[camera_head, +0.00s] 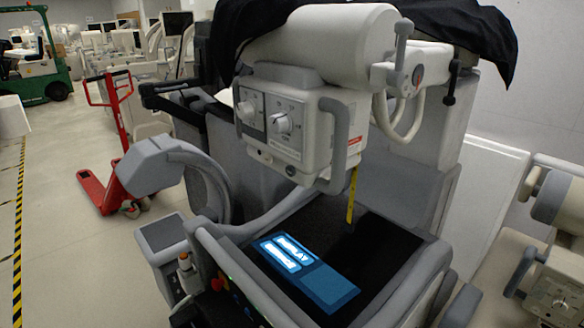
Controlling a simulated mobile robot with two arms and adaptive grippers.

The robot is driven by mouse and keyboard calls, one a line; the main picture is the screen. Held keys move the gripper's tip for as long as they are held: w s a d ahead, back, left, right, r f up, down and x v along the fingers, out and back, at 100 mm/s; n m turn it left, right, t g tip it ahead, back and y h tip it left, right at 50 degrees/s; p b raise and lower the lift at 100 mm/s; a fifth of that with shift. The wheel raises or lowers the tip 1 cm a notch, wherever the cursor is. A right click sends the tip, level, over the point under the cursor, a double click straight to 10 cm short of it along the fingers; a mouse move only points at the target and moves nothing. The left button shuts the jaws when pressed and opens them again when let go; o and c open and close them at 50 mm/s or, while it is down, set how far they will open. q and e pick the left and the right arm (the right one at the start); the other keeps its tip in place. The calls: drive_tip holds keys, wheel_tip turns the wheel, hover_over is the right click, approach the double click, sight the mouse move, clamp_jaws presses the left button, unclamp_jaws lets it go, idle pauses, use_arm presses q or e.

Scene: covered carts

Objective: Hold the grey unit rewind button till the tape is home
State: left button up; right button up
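The grey unit (310,125) is a boxy head with two dials on its front, a side handle and a red-marked label. It hangs from a thick pale arm over a cart. A yellow tape (351,195) hangs straight down from beneath its right side, and its lower end is just above the dark cart top. Small round details line the unit's lower front edge, but I cannot tell which one is the rewind button. Neither of my grippers is in view.
The cart top (395,240) carries a lit blue display (308,272). A curved grey handle (165,165) juts out on the left. Black cloth (480,30) drapes over the top. A red pallet jack (105,190) stands left on open floor. Another machine (555,250) is at right.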

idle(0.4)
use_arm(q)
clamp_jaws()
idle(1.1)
